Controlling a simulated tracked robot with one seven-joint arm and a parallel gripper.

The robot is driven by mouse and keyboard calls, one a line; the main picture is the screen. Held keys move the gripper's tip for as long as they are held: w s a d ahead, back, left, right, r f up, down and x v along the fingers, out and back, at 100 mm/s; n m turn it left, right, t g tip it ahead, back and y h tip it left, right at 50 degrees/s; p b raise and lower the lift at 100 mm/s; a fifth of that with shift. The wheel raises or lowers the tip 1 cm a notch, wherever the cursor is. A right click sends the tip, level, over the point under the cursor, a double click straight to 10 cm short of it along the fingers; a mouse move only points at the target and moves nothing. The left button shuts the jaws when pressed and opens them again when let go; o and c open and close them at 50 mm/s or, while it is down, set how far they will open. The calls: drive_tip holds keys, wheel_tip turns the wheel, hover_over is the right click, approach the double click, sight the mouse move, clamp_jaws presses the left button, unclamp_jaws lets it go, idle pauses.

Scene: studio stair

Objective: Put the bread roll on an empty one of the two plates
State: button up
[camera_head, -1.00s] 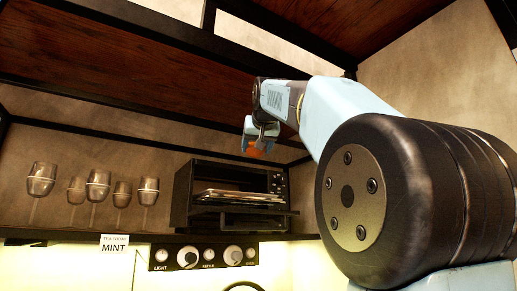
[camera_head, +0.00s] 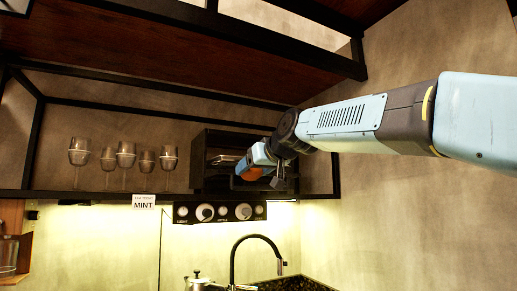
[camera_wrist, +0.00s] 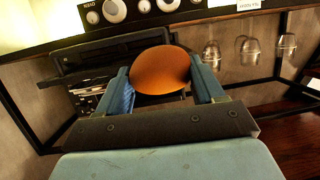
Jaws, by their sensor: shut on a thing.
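My gripper (camera_wrist: 160,85) is shut on the bread roll (camera_wrist: 160,70), an orange-brown rounded piece between its two blue fingers in the wrist view. In the head view the roll (camera_head: 251,173) shows partly behind my gripper (camera_head: 262,168), held in the air in front of the black toaster oven on the shelf. I cannot make out either of the two plates clearly in these views.
A black toaster oven (camera_head: 208,180) stands on the shelf, its front partly hidden by my gripper. Below are a knob panel (camera_head: 218,212), a MINT sign (camera_head: 144,201), a black tap (camera_head: 233,262) and a kettle (camera_head: 197,282).

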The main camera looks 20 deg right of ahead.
drive_tip(key=a+f+n+g+y, duration=0.1)
drive_tip(key=a+f+n+y, duration=0.3)
drive_tip(key=f, duration=0.9)
drive_tip(key=a+f+n+g+y, duration=0.15)
drive_tip(key=a+f, duration=0.45)
drive_tip(key=f, duration=0.7)
drive_tip(key=a+f+n+g+y, duration=0.25)
drive_tip(key=a+f, duration=0.25)
drive_tip(key=f, duration=0.8)
wheel_tip(320, 180, up, 11)
drive_tip(key=s+a+m+t, duration=0.1)
drive_tip(key=s+a+t, duration=0.1)
drive_tip(key=shift+s+a+f+m+h, duration=0.2)
drive_tip(key=shift+s+a+m+h, duration=0.1)
drive_tip(key=shift+s+a, duration=0.1)
drive_tip(key=shift+f, duration=0.1)
